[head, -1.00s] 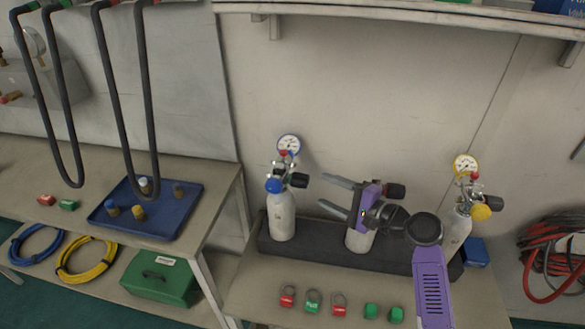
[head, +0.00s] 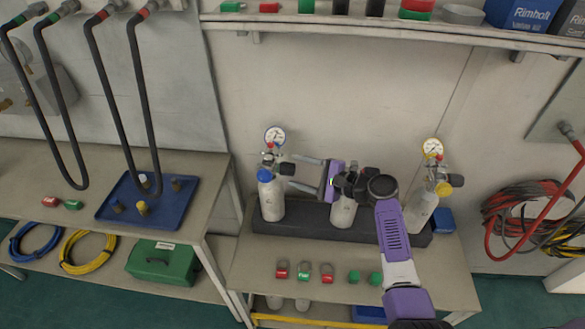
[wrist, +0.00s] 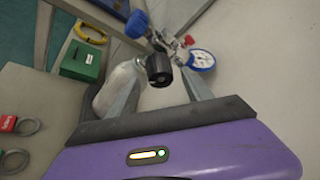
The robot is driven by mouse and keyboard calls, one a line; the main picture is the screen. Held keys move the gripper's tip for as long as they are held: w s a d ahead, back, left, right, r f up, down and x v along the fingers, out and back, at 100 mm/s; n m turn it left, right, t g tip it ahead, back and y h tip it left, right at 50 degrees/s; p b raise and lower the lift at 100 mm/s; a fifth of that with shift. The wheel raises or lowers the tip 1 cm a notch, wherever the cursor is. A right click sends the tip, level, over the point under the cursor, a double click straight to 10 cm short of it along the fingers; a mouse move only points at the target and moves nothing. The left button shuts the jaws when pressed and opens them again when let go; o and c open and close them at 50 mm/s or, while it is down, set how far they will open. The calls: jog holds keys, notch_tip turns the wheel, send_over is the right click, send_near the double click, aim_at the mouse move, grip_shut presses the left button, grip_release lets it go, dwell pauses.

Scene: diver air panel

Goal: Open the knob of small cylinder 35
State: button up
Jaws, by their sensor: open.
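The left small cylinder (head: 271,200) is white and stands upright in the dark rack, with a blue cap, a blue-rimmed gauge (head: 275,136) and a black knob (head: 287,169) facing right. A middle cylinder (head: 343,211) stands partly hidden behind my arm. The right cylinder (head: 421,210) has a yellow-rimmed gauge and a yellow cap. I cannot read the number 35 on any of them. My gripper (head: 292,171) is open, its fingers pointing left at the left cylinder's black knob. In the wrist view, that knob (wrist: 158,70) shows between the two fingertips, with no clear contact.
The dark rack (head: 300,221) sits on a bench with several red and green tags (head: 304,271) in front. A blue tray (head: 172,211) with small fittings lies on the left bench. A shelf (head: 380,27) runs above. Hoses hang at left and right.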

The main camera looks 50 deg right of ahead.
jog(key=shift+x, duration=1.2)
grip_shut()
jog(key=shift+f+b, duration=0.15)
jog(key=shift+b, duration=0.45)
